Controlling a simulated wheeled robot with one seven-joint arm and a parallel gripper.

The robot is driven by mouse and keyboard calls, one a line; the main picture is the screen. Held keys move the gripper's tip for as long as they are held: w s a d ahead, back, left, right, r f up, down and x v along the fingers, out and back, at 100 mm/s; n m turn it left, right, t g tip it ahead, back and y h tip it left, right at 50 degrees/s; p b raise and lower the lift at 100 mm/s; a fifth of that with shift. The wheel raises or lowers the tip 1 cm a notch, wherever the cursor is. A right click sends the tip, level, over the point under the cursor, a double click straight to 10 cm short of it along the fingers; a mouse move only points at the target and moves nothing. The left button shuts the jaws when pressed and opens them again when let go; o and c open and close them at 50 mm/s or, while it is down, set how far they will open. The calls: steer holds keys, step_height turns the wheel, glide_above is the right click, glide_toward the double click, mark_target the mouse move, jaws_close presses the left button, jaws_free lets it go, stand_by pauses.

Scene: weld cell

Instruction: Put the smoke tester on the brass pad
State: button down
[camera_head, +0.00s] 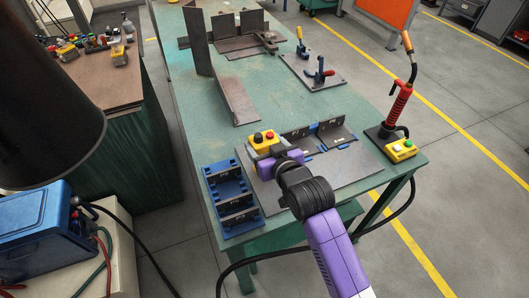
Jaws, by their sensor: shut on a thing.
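My gripper (268,158) reaches over the near end of the green table and is shut on a yellow box (262,137) with a red and a black button on top. The box is upright over the grey plate, partly hidden by the purple gripper body. I cannot tell whether it touches the plate, or whether it is the smoke tester. No brass pad can be made out; the gripper and arm hide part of the plate.
A blue rack (233,226) stands left of the gripper and dark angle brackets (335,134) to its right. A welding torch on a stand (399,103) and another yellow button box (402,151) are at the right edge. Steel plates (238,102) stand farther back.

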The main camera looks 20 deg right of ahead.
mark_target(265, 152)
steer(key=shift+f, duration=1.65)
steer(key=shift+f, duration=0.15)
steer(key=shift+c, duration=1.1)
jaws_free()
steer(key=v, duration=1.2)
